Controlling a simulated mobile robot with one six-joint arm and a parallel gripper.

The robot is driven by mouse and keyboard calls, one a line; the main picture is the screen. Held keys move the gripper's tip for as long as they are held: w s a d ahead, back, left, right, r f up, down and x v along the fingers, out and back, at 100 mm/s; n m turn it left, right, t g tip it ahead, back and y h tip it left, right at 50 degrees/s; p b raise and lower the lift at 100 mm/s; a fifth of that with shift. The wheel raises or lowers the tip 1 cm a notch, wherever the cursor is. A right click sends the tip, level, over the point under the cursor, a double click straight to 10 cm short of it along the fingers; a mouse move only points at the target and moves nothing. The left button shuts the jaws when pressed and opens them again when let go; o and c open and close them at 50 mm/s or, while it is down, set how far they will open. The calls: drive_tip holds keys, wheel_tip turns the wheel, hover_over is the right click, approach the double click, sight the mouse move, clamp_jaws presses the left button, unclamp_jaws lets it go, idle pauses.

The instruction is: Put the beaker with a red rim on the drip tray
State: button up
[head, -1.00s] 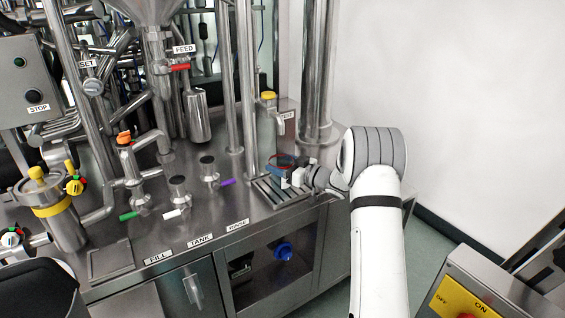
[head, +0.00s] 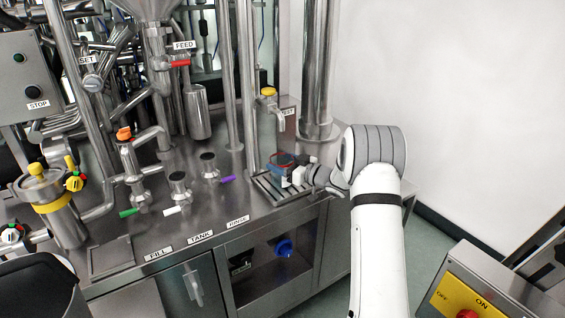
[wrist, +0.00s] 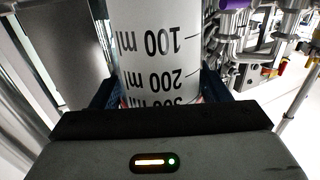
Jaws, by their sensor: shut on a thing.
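The beaker (wrist: 160,62) fills the middle of the wrist view. It is whitish with black volume marks that read upside down there. My gripper (head: 284,166) is shut around it, with a dark blue finger on each side. In the head view the red rim (head: 284,158) shows at the gripper's jaws. The slatted drip tray (head: 268,190) lies on the counter's right end, directly below and around the beaker. I cannot tell whether the beaker's base touches the slats.
A yellow-topped tap (head: 269,93) labelled TEST stands just behind the tray. Steel pipes rise behind it. Small valves with purple (head: 228,179), white and green handles stand to the left. A control box (head: 475,290) is at the lower right.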

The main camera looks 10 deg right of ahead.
drive_tip(key=shift+f, duration=0.25)
drive_tip(key=o, duration=1)
drive_tip(key=shift+o, duration=0.2)
drive_tip(key=shift+d, duration=0.1)
drive_tip(key=v, duration=0.7)
drive_tip(key=shift+s+d, duration=0.2)
drive_tip(key=shift+s, duration=0.15)
drive_tip(key=shift+r, duration=0.1)
